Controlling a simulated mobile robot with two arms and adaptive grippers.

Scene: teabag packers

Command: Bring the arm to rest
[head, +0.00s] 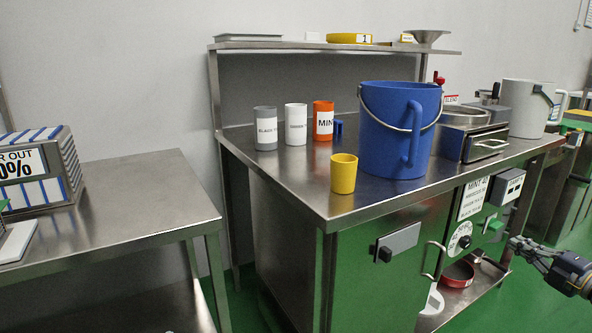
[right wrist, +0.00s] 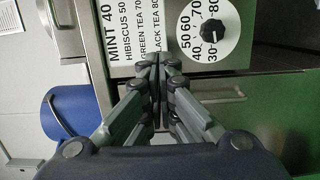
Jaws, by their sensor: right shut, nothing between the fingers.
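My right gripper (head: 519,243) is at the right of the head view, in front of the steel cabinet's right end. In the right wrist view its fingers (right wrist: 158,64) are shut together with nothing between them. They point toward the cabinet front, by the white recipe label (right wrist: 120,38) and the round dial (right wrist: 211,30). Whether the fingertips touch the cabinet cannot be told. My left gripper is not in view.
The steel counter (head: 300,186) carries a blue bucket (head: 385,150), a yellow cup (head: 343,174), grey, white and orange canisters (head: 323,120), and a pale jug (head: 527,108). A handle (head: 433,259) sticks out from the cabinet. A separate steel table (head: 130,200) stands left, across a gap.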

